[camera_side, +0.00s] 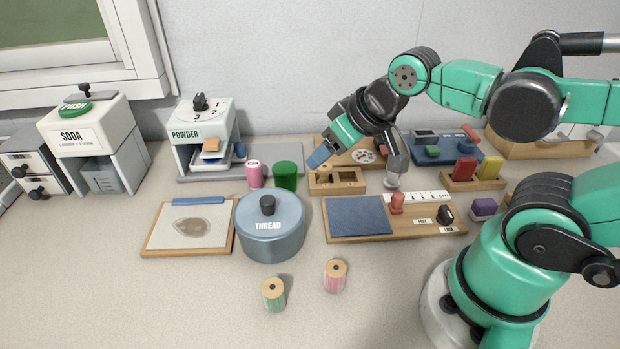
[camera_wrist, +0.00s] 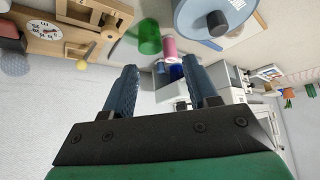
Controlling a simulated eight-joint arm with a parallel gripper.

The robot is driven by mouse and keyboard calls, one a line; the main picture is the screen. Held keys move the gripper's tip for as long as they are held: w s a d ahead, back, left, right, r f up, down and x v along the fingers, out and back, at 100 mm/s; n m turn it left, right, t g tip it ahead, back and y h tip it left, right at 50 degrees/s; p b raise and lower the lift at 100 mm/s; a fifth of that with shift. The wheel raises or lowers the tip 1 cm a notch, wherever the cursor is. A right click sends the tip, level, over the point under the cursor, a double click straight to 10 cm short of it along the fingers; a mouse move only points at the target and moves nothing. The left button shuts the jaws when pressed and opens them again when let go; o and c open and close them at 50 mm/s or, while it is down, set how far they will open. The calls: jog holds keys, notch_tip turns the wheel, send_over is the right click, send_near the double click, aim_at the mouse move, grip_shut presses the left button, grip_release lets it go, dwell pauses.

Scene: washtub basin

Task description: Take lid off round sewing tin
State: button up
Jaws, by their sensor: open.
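The round sewing tin (camera_side: 270,236) is blue-grey, labelled THREAD, and stands on the counter left of centre in the side view. Its lid (camera_side: 285,207) is on, with a dark knob (camera_side: 267,205) on top. The tin also shows at the top of the wrist view (camera_wrist: 190,20), with the knob (camera_wrist: 217,22). My gripper (camera_side: 319,159) is in the air behind and to the right of the tin, above the wooden block, apart from the tin. In the wrist view its two blue fingers (camera_wrist: 163,80) are spread with nothing between them.
Two thread spools, green (camera_side: 273,295) and pink (camera_side: 335,275), stand in front of the tin. A clipboard (camera_side: 155,240) lies left of it and a wooden board with a blue pad (camera_side: 360,216) right of it. A green cylinder (camera_side: 286,176) and pink can (camera_side: 254,175) stand behind. The front counter is mostly clear.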

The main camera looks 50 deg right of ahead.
jog(key=shift+o, duration=0.2)
jog(key=shift+o, duration=1)
jog(key=n+g+y, duration=0.1)
jog(key=n+g, duration=0.2)
jog(key=n, duration=0.1)
send_over(268, 199)
jog(key=s+d, duration=0.1)
jog(key=s, duration=0.1)
jog(key=shift+s+f, duration=0.2)
jog(key=shift+f, duration=0.45)
jog(key=shift+w+a+f, duration=0.1)
jog(key=shift+a+f, duration=0.05)
jog(key=shift+x, duration=2.75)
